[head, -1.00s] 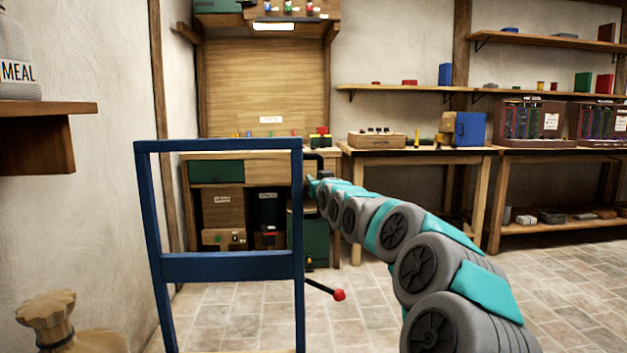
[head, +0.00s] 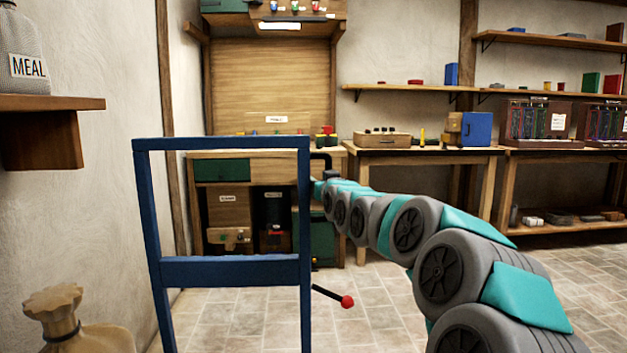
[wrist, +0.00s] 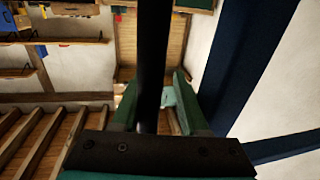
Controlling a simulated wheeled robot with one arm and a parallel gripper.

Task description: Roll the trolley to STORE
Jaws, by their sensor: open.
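The trolley's dark blue upright frame (head: 232,144) stands just ahead of me, left of centre in the head view. A black handle (head: 322,157) juts from its right post, and a red-knobbed lever (head: 346,301) sticks out lower down on the right. My gripper (head: 318,187) is at the handle, small and partly hidden in the head view. In the wrist view its green fingers (wrist: 156,88) stand apart on both sides of the black handle bar (wrist: 152,50). The blue frame (wrist: 250,65) runs along the right there. No STORE sign is readable.
A wall shelf (head: 50,104) with a MEAL sack (head: 25,66) is close on the left, above another sack (head: 68,318). A workbench (head: 265,167) stands behind the trolley, with more benches (head: 420,151) along the back wall. Tiled floor (head: 390,305) is clear to the right.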

